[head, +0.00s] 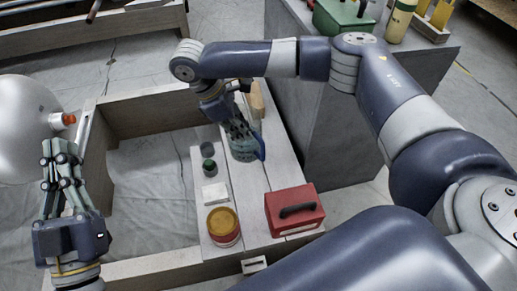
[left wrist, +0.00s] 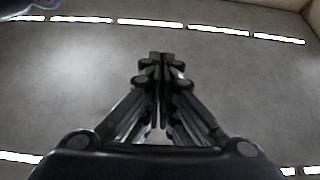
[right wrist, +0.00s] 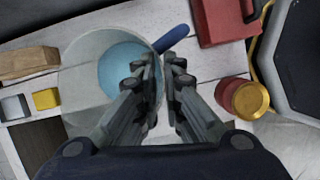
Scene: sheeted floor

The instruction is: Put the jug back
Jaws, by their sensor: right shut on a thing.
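The jug (head: 243,147) is a teal, see-through vessel with a blue handle, at the pale plank bench (head: 283,165) in the head view. In the right wrist view the jug (right wrist: 85,75) shows its round rim and pale blue inside, with the handle running up to the right. My right gripper (head: 238,122) reaches down over it and is shut on it at the handle side; the fingers (right wrist: 161,68) partly hide the handle. I cannot tell whether the jug touches the plank. My left gripper (head: 60,150) is shut and empty, away at the left; its fingertips (left wrist: 160,58) meet.
A red box (head: 294,210) with a black handle and a red tin (head: 222,226) with a yellow lid stand nearer on the bench. A grey cabinet (head: 340,125) stands right.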

